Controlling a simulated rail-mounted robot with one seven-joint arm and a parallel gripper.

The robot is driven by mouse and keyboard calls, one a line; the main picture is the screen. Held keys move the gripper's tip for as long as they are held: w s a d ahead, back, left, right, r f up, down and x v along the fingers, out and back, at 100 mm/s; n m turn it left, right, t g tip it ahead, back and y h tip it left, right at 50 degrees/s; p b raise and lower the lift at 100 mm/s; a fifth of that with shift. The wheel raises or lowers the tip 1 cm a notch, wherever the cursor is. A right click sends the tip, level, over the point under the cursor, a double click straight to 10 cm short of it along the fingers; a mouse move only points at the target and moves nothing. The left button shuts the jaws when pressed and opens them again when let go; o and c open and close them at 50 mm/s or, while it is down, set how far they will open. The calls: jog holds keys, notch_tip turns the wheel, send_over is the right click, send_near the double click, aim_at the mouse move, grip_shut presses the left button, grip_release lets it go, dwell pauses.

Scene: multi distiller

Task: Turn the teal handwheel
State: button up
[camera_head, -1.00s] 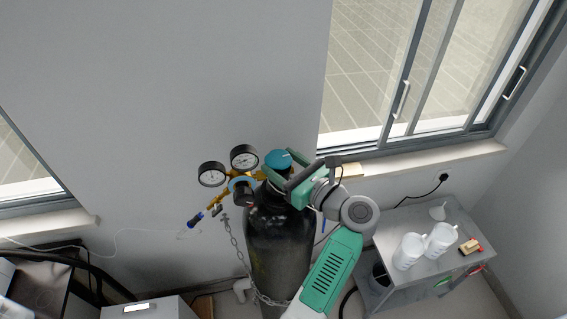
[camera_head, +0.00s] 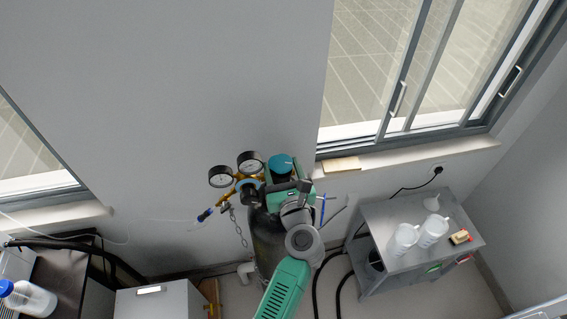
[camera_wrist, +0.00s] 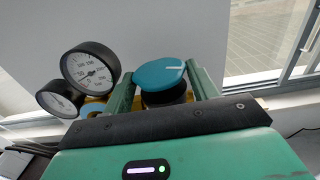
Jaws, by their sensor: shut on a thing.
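The teal handwheel (camera_head: 281,166) sits on top of a dark gas cylinder (camera_head: 267,240) against the wall. In the wrist view the handwheel (camera_wrist: 160,73) is a flat teal disc with a white mark pointing right. My gripper (camera_wrist: 163,88) has its two green fingers on either side of the handwheel and is shut on it. In the head view my gripper (camera_head: 287,183) and wrist cover the cylinder's top. The contact points are partly hidden by the wheel's rim.
Two round pressure gauges (camera_head: 249,162) on a brass regulator stand left of the handwheel, close to my gripper. A chain (camera_head: 237,228) hangs by the cylinder.

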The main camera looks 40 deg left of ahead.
jog(key=shift+s+m+t+h, duration=0.1)
jog(key=shift+m+t+h, duration=0.4)
jog(key=shift+t, duration=0.3)
jog(key=shift+a+m, duration=0.1)
jog(key=shift+m, duration=0.2)
jog(key=o, duration=0.9)
jog(key=shift+r, duration=0.1)
jog(key=v, duration=0.8)
